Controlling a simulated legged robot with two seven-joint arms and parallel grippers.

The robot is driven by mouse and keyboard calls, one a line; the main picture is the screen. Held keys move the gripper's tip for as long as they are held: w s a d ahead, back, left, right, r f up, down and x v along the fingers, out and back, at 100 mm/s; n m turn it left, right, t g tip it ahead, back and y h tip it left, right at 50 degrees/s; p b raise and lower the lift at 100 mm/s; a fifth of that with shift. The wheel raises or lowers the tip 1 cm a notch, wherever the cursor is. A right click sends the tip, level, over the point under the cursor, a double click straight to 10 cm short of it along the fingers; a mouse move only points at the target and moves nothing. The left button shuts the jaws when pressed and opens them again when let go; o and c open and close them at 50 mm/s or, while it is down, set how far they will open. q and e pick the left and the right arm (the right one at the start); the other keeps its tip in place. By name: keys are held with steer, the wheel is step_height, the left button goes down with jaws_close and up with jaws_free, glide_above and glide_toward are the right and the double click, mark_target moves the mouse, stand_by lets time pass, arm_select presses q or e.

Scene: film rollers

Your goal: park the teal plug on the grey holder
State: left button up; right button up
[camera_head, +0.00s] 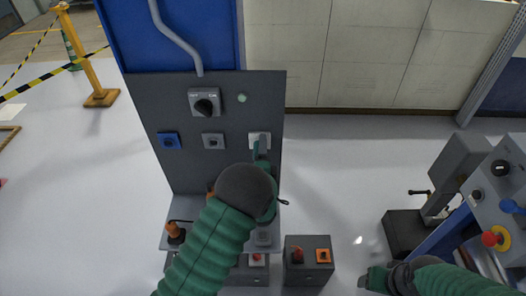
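My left arm reaches up across the upright dark panel (230,100). Its gripper (262,152) is at the pale grey square socket (259,137) on the panel's right side. A narrow teal-green piece shows there; I cannot tell whether it is the teal plug or a gripper finger. The hand hides the rest. A grey square fitting (263,238) on the lower ledge may be the grey holder; my forearm is close beside it. My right gripper (372,279) is low at the right, apart from the panel, with no held object visible; its finger gap is unclear.
The panel also carries a rotary switch (205,103), a blue socket (168,141) and a grey socket (213,141). An orange plug (176,232) stands on the ledge's left. A low box (308,275) bears a red plug and orange socket. A console (495,205) stands right.

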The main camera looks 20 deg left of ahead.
arm_select(q)
steer(key=shift+s+a, duration=0.1)
steer(key=shift+a, duration=0.8)
steer(key=shift+d+r, duration=0.15)
steer(key=shift+d, duration=0.5)
steer(key=shift+c, duration=0.3)
steer(key=shift+a, duration=0.3)
steer(key=c, duration=0.7)
jaws_close()
